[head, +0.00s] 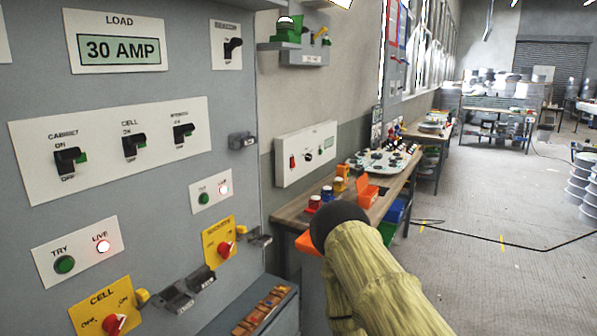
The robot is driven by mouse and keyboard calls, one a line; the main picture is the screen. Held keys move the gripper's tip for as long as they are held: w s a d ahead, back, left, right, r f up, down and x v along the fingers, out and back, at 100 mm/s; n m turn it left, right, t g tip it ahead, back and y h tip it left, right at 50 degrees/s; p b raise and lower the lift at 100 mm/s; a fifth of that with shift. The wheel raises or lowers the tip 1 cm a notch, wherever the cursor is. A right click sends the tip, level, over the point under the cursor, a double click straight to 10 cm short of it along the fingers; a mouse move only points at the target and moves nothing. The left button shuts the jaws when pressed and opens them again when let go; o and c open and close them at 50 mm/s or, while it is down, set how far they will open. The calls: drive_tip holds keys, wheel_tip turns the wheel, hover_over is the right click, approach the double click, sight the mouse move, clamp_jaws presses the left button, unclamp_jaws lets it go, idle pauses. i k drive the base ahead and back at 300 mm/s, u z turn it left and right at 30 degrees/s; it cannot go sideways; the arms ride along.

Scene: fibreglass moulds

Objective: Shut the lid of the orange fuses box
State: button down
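An orange box (368,196) stands on the wooden workbench in the middle of the head view. An orange flap at its upper left stands up at a tilt, so its lid looks open. The box is small here, and I cannot read any label or see inside it. My arm (375,280), pale yellow with a dark rounded joint, reaches up from the bottom in front of the bench. My gripper is not in view.
A grey panel with switches (130,150) fills the left. Open floor (480,200) lies to the right.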

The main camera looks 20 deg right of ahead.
sight(361, 182)
drive_tip(key=z, duration=1.05)
drive_tip(key=i, duration=0.75)
drive_tip(key=z, duration=0.35)
